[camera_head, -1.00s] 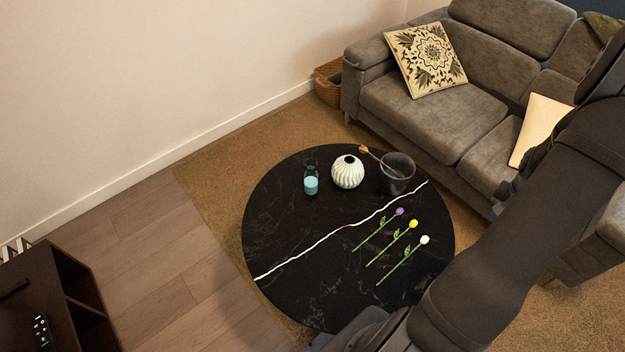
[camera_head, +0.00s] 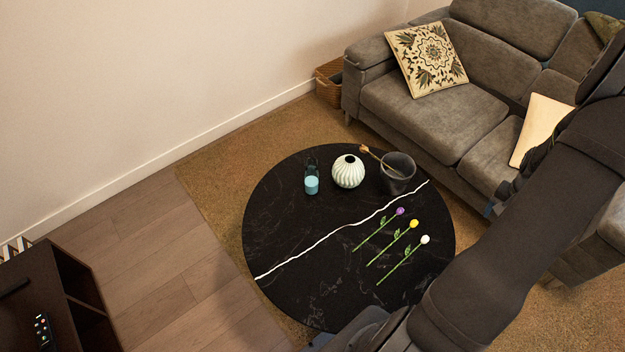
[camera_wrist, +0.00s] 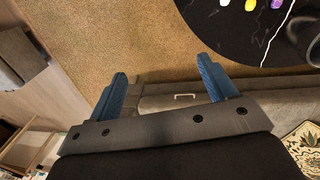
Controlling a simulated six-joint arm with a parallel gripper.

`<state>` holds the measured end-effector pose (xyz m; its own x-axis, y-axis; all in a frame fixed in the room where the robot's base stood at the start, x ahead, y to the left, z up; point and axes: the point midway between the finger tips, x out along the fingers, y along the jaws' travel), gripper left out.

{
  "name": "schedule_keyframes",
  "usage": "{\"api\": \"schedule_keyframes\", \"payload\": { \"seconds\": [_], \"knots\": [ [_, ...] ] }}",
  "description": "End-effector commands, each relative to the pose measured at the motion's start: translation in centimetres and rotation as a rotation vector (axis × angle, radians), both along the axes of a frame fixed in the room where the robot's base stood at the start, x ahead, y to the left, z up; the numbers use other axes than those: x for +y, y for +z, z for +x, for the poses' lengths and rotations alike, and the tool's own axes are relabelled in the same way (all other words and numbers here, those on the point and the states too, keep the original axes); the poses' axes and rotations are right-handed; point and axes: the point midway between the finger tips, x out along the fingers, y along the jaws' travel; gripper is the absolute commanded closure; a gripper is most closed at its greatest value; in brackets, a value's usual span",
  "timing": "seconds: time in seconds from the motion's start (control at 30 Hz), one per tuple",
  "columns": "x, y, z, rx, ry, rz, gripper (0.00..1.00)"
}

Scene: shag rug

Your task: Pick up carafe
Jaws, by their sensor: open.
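The carafe (camera_head: 311,178), a small dark glass vessel with light blue liquid in its lower part, stands upright on the round black table (camera_head: 290,232) near its back edge. It is left of a pale ribbed round vase (camera_head: 348,171). My gripper (camera_wrist: 166,84) shows in the wrist view with its two blue fingers spread apart and nothing between them. It is away from the table, whose edge (camera_wrist: 225,50) shows at the upper right of that view. The carafe is not visible in the wrist view. In the head view my arm covers the lower right.
A dark grey pot (camera_head: 398,174) with a wooden-handled utensil stands right of the vase. Purple, yellow and white flowers (camera_head: 398,252) lie on the table's right half. A grey sofa (camera_head: 430,112) stands behind. The table's left front is clear.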

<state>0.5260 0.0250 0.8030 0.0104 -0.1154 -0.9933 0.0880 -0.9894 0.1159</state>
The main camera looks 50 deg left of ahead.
Motion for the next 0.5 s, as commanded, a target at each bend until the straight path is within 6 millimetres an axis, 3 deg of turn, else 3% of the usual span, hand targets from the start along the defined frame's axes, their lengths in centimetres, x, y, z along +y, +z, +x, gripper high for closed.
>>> {"api": "schedule_keyframes", "payload": {
  "seconds": [0.33,0.43,0.5],
  "knots": [
    [0.9,-0.7,0.2,-0.016,0.025,0.004,0.23],
    [3.5,-2.6,0.8,-0.066,0.093,0.021,0.23],
    [6.3,-4.5,1.2,-0.121,0.166,0.043,0.23]
  ]
}}
